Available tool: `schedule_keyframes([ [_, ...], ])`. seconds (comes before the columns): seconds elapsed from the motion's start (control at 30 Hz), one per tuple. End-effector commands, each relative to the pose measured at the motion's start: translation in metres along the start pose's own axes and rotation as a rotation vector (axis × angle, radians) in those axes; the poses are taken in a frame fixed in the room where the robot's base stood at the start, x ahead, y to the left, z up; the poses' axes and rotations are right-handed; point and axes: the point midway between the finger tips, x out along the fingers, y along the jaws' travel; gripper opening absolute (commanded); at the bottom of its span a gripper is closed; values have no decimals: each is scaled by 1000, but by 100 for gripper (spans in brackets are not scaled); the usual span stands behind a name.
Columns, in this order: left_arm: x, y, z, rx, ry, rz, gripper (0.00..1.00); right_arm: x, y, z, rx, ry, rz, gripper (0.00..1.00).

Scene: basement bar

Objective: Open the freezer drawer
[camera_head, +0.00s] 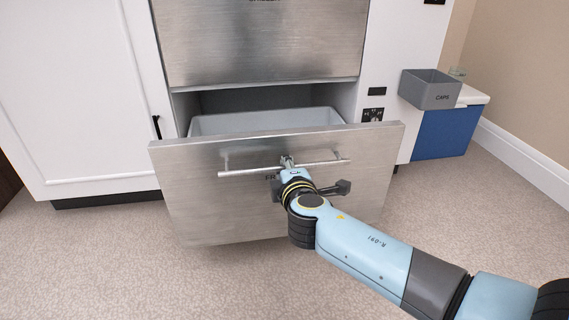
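The freezer drawer (215,205) has a brushed steel front and stands pulled out from the cabinet. Its grey inner bin (265,121) shows above the front's top edge. A horizontal bar handle (240,172) runs across the front, and a partly covered label sits below it. My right gripper (287,162) is at the middle of the handle, with its fingertips at the bar. The fingers are too small to tell whether they are closed around it. My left gripper is not in view.
A steel upper drawer front (262,45) is shut above. A white cabinet door (75,100) with a black handle stands at the left. Carpeted floor (110,260) is clear in front.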

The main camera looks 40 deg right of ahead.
Motion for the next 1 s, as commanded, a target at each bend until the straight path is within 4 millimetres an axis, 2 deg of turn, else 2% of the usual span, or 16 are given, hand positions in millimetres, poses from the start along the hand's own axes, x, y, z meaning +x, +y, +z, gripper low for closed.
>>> schedule_keyframes([
  [0.53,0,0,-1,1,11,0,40,-6,0,0,0,0,3,0],
  [0.8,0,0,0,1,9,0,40,-6,0,0,0,0,2,36],
  [1.0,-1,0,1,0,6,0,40,-6,-1,0,0,0,1,36],
])
